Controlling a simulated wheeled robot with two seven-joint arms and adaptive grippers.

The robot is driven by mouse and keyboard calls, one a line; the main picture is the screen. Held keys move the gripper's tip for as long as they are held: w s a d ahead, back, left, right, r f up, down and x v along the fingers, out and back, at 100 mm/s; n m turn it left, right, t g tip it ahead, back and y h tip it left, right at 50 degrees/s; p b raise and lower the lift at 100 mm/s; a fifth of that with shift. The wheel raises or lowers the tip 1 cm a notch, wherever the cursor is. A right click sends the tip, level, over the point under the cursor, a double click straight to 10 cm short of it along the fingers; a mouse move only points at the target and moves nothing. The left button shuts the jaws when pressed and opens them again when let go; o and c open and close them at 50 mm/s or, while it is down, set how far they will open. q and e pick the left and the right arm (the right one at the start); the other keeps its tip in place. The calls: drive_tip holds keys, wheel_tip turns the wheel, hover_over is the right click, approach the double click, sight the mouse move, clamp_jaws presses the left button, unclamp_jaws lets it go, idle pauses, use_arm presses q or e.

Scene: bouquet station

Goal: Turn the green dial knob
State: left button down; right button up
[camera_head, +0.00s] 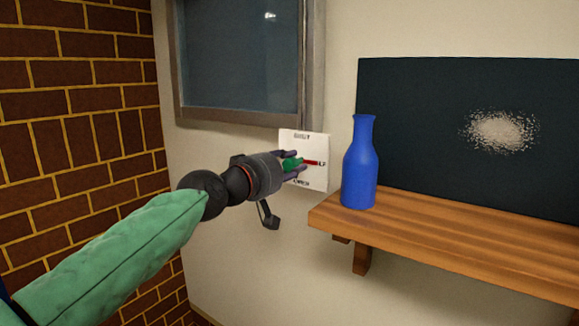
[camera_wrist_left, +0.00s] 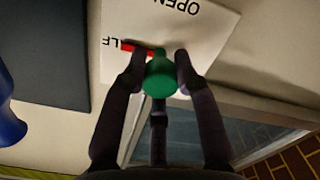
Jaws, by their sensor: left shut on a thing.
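The green dial knob (camera_head: 291,164) sits on a white plate (camera_head: 315,146) fixed to the wall below the window. A red pointer (camera_head: 311,163) reaches right from the knob toward lettering at the plate's right edge. My left gripper (camera_head: 293,163) is at the plate, its fingers on both sides of the knob and shut on it. In the left wrist view, the green knob (camera_wrist_left: 159,74) lies between the two fingertips, and the red pointer (camera_wrist_left: 138,47) points at the letters "LF". My right gripper is not in view.
A blue bottle (camera_head: 360,168) stands on a wooden shelf (camera_head: 440,232) right of the plate, close to the gripper. A dark board (camera_head: 420,110) is behind it. A framed window (camera_head: 245,60) is above, and a brick wall (camera_head: 80,120) is at left.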

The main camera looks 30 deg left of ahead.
use_arm(q)
drive_tip(key=shift+f, duration=0.2)
drive_tip(key=c, duration=0.9)
unclamp_jaws()
drive_tip(key=shift+w, duration=0.15)
drive_tip(key=shift+c, duration=0.2)
drive_tip(key=shift+r, duration=0.1)
drive_tip(key=s, duration=1.2)
drive_tip(key=shift+a+r, duration=0.25)
drive_tip(key=shift+a, duration=0.15)
